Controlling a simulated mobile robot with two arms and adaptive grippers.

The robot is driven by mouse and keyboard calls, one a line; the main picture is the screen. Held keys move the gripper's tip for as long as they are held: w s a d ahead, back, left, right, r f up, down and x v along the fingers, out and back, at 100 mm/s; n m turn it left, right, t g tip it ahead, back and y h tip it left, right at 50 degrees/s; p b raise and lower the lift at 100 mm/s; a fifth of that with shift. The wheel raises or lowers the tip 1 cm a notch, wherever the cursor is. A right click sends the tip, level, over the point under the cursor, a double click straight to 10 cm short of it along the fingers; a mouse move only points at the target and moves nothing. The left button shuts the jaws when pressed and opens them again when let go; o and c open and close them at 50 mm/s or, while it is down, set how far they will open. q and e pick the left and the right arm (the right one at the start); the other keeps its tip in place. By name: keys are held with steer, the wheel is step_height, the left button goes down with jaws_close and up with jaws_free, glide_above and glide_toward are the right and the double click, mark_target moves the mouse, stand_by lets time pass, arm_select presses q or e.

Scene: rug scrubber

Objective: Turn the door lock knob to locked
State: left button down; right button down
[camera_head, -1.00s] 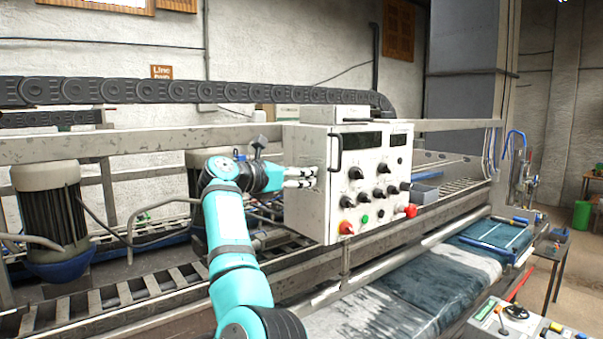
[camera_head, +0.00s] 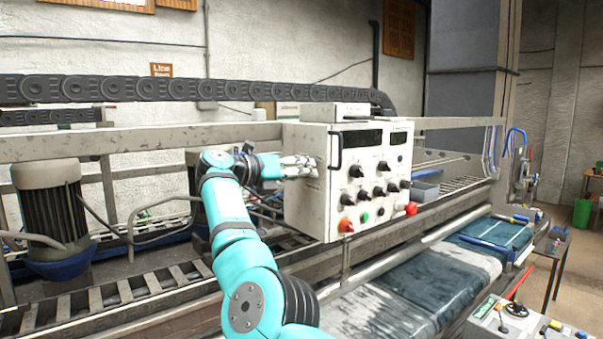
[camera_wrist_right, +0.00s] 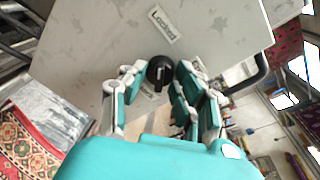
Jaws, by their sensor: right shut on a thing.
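The white control cabinet (camera_head: 310,205) stands on the machine; its side panel faces my right gripper (camera_head: 313,166). In the right wrist view, the black door lock knob (camera_wrist_right: 160,68) sits on that panel between the fingers of my right gripper (camera_wrist_right: 157,84), which is shut on it. A pale mark on the knob points toward the bottom of the picture. A "Locked" label (camera_wrist_right: 161,26) is above the knob. The fingers hide the knob in the head view. My left gripper is not in view.
The cabinet front has several black knobs, a red button (camera_head: 346,226) and a black handle (camera_head: 335,151). A dark cable chain (camera_head: 200,88) runs behind above it. A motor (camera_head: 52,210) stands at left. A conveyor with wet rugs (camera_head: 430,285) lies in front.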

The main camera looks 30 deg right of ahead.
stand_by(0.5)
steer(key=c, duration=1)
jaws_free()
steer(key=shift+a, duration=0.1)
steer(key=a, duration=0.4)
steer(key=a+r, duration=0.1)
steer(key=a, duration=0.6)
steer(key=shift+s+a+r, duration=0.3)
steer(key=shift+s, duration=0.1)
